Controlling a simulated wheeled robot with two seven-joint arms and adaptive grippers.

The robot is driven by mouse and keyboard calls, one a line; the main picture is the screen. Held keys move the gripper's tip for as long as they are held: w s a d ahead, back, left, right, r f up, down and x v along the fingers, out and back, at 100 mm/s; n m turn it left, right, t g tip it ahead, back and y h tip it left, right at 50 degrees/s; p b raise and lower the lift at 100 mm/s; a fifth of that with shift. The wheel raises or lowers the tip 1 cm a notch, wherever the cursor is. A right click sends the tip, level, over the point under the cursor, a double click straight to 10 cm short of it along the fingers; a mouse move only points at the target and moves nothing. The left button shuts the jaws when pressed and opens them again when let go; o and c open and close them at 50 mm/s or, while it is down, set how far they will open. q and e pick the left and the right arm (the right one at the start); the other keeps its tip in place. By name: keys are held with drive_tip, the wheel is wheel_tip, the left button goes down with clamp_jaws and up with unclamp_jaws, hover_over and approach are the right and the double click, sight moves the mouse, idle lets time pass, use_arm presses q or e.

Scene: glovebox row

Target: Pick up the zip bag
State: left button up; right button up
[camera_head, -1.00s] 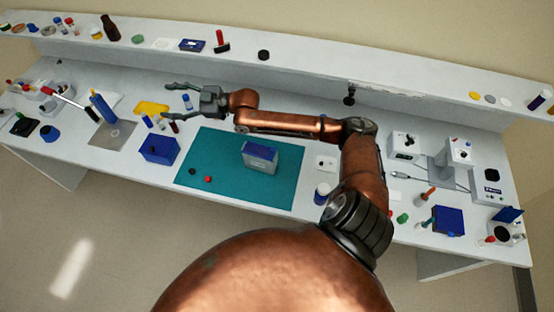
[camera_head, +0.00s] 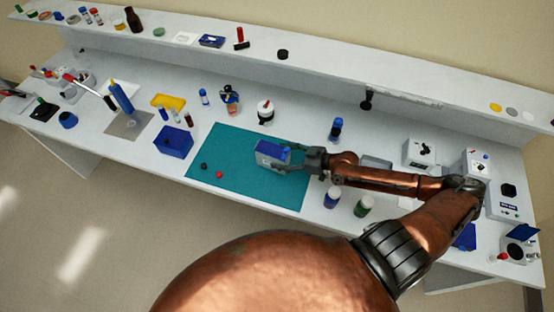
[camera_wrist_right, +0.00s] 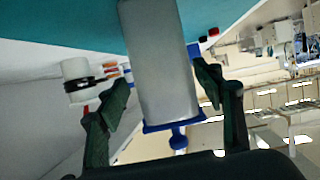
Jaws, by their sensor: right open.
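A grey upright item with a blue top (camera_head: 268,158) stands on the teal mat (camera_head: 235,190); it may be the zip bag, but I cannot tell for sure. In the right wrist view the grey body (camera_wrist_right: 158,60) has a blue edge and a blue knob. My right gripper (camera_head: 290,158) is open at its right side. In the wrist view its dark fingers (camera_wrist_right: 163,88) lie on either side of the grey body, with visible gaps. Contact is not visible. My left gripper is not in view.
A blue box (camera_head: 173,142) stands left of the mat. A white bottle with a black band (camera_head: 265,112) stands behind it.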

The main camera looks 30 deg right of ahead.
sight(270, 160)
drive_tip(key=shift+s+d+f+m+h, duration=0.3)
drive_tip(key=shift+s+d+f, duration=0.25)
drive_tip(key=shift+s+f, duration=0.3)
drive_tip(key=shift+p+x, duration=0.5)
drive_tip(key=shift+x, duration=0.75)
drive_tip(key=shift+w+a+f+p, duration=0.25)
drive_tip(key=shift+w+a+p, duration=0.1)
drive_tip(key=shift+a+p, duration=0.05)
drive_tip(key=p+x, duration=0.1)
drive_tip(key=x, duration=0.2)
drive_tip(key=shift+a, duration=0.2)
drive_tip(key=shift+w+a+f, duration=0.2)
drive_tip(key=shift+w+f, duration=0.05)
drive_tip(key=shift+f, duration=0.05)
drive_tip(key=shift+c, duration=0.7)
drive_tip(key=c, duration=1.2)
